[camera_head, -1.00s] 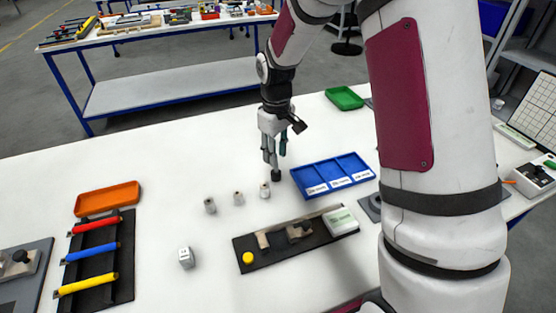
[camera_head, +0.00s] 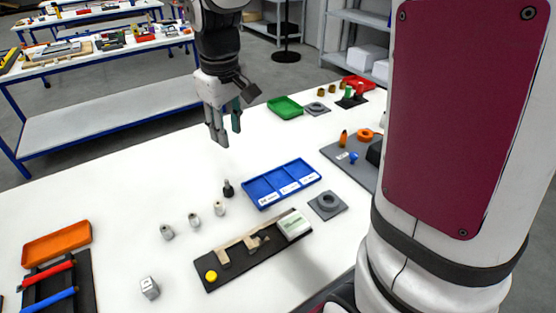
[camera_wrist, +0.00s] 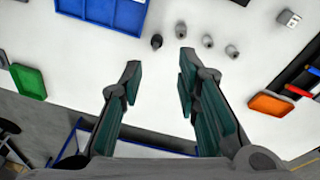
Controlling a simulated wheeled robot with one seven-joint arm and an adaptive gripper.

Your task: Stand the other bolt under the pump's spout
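A small dark bolt-like piece (camera_head: 228,189) stands upright on the white table, left of the blue tray; it also shows in the wrist view (camera_wrist: 157,41). Three small grey-white pieces (camera_head: 194,219) stand in a row in front of it. I cannot tell whether any of these is a bolt. My gripper (camera_head: 224,142) hangs above the table behind the dark piece, apart from it. In the wrist view its fingers (camera_wrist: 157,70) are spread with nothing between them. I cannot make out a pump or its spout; a dark object (camera_head: 375,153) is partly hidden by my arm.
A three-compartment blue tray (camera_head: 282,184) lies right of the dark piece. A black board (camera_head: 228,271) with a yellow button lies in front. A grey mat (camera_head: 340,153) holds orange and blue parts. An orange tray (camera_head: 57,243) is at left, a green tray (camera_head: 285,107) behind.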

